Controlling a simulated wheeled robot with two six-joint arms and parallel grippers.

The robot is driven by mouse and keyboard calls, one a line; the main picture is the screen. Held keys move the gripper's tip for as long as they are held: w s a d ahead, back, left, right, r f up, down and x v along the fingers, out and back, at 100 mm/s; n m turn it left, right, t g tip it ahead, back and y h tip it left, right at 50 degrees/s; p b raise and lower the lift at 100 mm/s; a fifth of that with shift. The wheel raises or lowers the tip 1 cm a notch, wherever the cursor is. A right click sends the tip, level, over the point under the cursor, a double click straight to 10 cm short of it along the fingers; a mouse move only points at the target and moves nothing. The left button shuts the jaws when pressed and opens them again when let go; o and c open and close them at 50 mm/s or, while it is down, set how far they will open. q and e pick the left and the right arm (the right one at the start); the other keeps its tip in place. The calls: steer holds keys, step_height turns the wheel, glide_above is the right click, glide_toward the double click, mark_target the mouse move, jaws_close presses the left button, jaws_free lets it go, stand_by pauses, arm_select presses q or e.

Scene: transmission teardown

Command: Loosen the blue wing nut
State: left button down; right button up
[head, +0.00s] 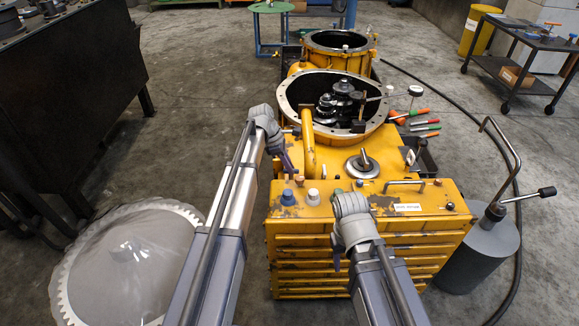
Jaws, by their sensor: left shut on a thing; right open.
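My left gripper (287,164) is at the left side of the yellow gearbox housing (330,158), below the big open flange. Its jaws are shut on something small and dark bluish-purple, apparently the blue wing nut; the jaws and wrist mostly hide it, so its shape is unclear. My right gripper (337,261) is low in front of the yellow drawer chest, apart from the housing and empty as far as I can see. It is open, but its fingers are mostly hidden by its own wrist.
The yellow chest (430,222) stands in front of the housing, with a blue cone-shaped piece (287,198) and small knobs on top. Gears (340,101) sit inside the open flange (290,102). A grey canister (478,255) is at right, a large toothed disc (135,265) at left.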

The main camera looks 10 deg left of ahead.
arm_select(q)
steer(key=shift+n, duration=0.3)
stand_by(0.4)
steer(key=c, duration=0.9)
jaws_free()
steer(key=shift+o, duration=0.2)
steer(key=shift+r, duration=0.1)
steer(key=p+v, duration=0.7)
steer(key=shift+r, duration=0.3)
steer(key=shift+s+a, duration=0.15)
steer(key=shift+a, duration=0.05)
